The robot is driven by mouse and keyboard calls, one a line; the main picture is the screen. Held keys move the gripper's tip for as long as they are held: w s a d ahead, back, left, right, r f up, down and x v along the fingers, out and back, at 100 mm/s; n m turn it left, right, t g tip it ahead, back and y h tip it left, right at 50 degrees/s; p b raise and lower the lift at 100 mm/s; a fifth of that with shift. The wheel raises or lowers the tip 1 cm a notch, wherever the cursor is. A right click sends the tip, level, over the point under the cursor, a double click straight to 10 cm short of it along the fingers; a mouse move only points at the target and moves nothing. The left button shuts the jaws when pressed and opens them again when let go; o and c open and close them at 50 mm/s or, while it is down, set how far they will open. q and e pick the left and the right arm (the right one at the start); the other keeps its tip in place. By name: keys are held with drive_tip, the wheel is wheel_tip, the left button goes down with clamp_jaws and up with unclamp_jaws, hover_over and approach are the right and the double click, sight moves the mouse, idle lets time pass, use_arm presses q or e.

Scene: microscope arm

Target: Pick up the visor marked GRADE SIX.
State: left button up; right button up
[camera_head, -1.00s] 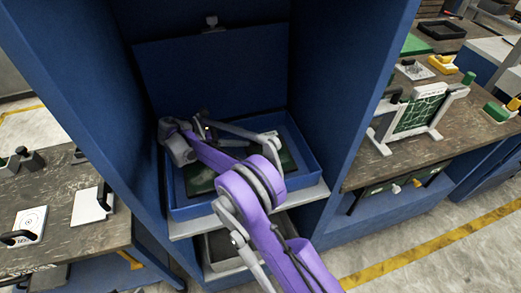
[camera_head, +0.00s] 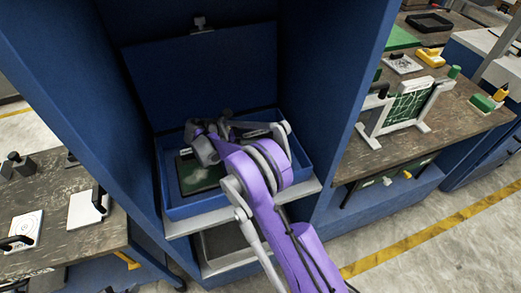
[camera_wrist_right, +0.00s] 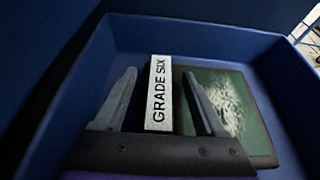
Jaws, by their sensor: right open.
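The visor marked GRADE SIX lies in a blue open box. Its white label bar (camera_wrist_right: 158,95) and dark green glossy panel (camera_wrist_right: 228,112) show in the right wrist view. The green panel (camera_head: 197,176) also shows in the head view, partly hidden by my arm. My right gripper (camera_wrist_right: 160,76) is open, with one finger on each side of the white bar. The right finger overlaps the panel's near left part in the picture. I cannot tell whether either finger touches the bar. My left gripper is not in view.
The blue box (camera_head: 180,210) has raised walls around the visor and sits on a shelf inside a tall blue cabinet (camera_head: 320,110), whose sides stand close to my arm. Wooden benches stand left (camera_head: 60,235) and right (camera_head: 440,125), with several items on them.

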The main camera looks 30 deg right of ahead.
clamp_jaws()
idle(0.4)
